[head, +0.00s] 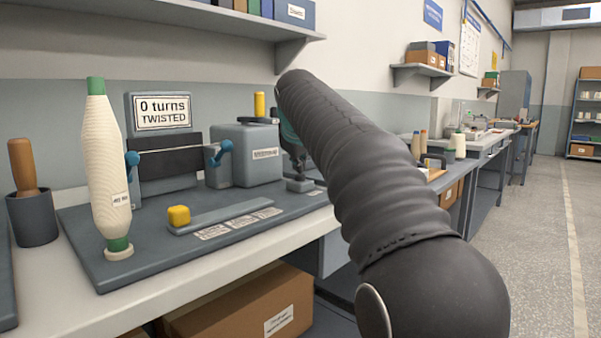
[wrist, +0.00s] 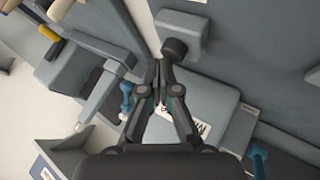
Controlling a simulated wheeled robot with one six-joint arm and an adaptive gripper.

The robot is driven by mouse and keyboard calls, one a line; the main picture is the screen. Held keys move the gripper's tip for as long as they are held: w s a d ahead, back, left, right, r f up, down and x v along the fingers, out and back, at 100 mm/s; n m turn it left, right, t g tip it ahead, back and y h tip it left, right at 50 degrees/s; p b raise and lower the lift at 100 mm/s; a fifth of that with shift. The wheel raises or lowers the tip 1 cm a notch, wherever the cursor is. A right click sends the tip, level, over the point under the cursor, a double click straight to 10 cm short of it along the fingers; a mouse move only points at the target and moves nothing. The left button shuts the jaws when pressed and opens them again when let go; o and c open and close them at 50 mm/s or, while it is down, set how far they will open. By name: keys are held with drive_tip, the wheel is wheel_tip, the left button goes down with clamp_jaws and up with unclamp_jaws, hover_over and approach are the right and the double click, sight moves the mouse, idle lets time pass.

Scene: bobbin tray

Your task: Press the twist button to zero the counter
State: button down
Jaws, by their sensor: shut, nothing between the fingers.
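The counter display (head: 162,112) stands upright at the back of the bench fixture and reads "0 turns TWISTED". My gripper (head: 298,172) is shut and empty, pointing down at the right end of the fixture. Below it in the head view is a small grey block (head: 301,186). In the wrist view a dark round knob (wrist: 174,49) sits on a small grey block (wrist: 185,24), just beyond the fingertips of my gripper (wrist: 161,65). It looks like a button, but its label cannot be read. Whether the fingertips touch it cannot be told.
A tall cream bobbin (head: 103,160) stands on the fixture's left, beside a dark cup (head: 33,218) holding a wooden handle. A grey housing (head: 246,155) is behind my gripper. A shelf (head: 150,20) hangs above.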

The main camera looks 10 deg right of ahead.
sight(299, 175)
drive_tip(key=shift+r+p, duration=0.45)
drive_tip(key=shift+r, duration=0.15)
drive_tip(key=shift+r, duration=0.1)
wheel_tip(299, 175, up, 3)
drive_tip(key=shift+f+p, duration=0.1)
drive_tip(key=shift+p, duration=1.15)
drive_tip(key=shift+r, duration=1)
drive_tip(key=shift+s, duration=0.1)
